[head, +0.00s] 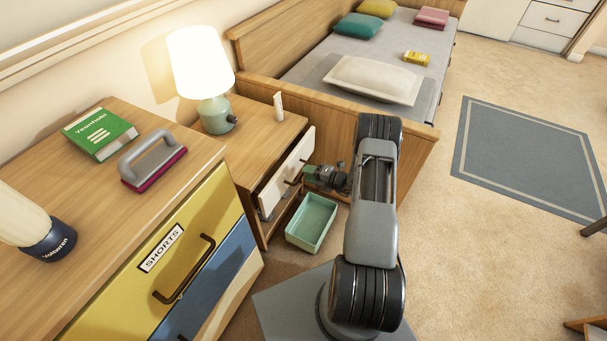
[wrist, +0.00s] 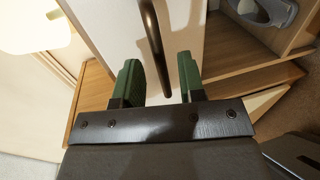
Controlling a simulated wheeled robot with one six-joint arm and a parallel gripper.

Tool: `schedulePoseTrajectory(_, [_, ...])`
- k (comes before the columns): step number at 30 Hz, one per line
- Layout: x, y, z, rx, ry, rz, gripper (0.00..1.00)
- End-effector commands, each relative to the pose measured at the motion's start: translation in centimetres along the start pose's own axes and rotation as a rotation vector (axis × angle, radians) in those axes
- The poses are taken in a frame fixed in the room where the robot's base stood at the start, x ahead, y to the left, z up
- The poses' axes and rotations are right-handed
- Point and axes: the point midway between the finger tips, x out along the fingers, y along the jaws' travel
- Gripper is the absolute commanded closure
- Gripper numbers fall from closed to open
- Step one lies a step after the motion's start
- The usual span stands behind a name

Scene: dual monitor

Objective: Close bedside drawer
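The bedside drawer has a white front (head: 287,172) and stands partly out of the wooden nightstand (head: 262,133) in the head view. Its dark bar handle (head: 292,182) also shows in the wrist view (wrist: 152,35), against the white front (wrist: 183,25). My gripper (head: 309,174) is at the drawer front, close to the handle. In the wrist view my gripper (wrist: 160,80) has its two green fingers apart, with the lower end of the handle in line with the gap between them. I cannot tell whether the fingers touch the front or handle.
A teal bin (head: 312,222) sits below the drawer. A lit lamp (head: 205,75) and a small white tube (head: 278,106) stand on the nightstand. A dresser (head: 170,245) is at the left, and a bed (head: 330,60) is behind.

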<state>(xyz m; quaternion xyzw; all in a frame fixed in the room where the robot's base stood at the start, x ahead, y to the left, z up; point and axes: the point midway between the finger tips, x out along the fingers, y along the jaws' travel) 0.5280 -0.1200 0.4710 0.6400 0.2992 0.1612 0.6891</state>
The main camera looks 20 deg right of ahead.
Motion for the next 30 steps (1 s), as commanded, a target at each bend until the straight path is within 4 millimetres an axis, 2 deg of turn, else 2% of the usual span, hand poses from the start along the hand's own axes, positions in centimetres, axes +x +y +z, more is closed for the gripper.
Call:
schedulePoseTrajectory(3, [1.4, -0.1, 0.0, 0.0, 0.002, 0.0, 0.63])
schedulePoseTrajectory(7, [2.3, -0.1, 0.0, -0.001, 0.001, 0.0, 0.63])
schedulePoseTrajectory(19, [2.7, 0.0, 0.0, 0.0, 0.0, 0.0, 0.63])
schedulePoseTrajectory(30, [2.7, 0.0, 0.0, 0.0, 0.0, 0.0, 0.98])
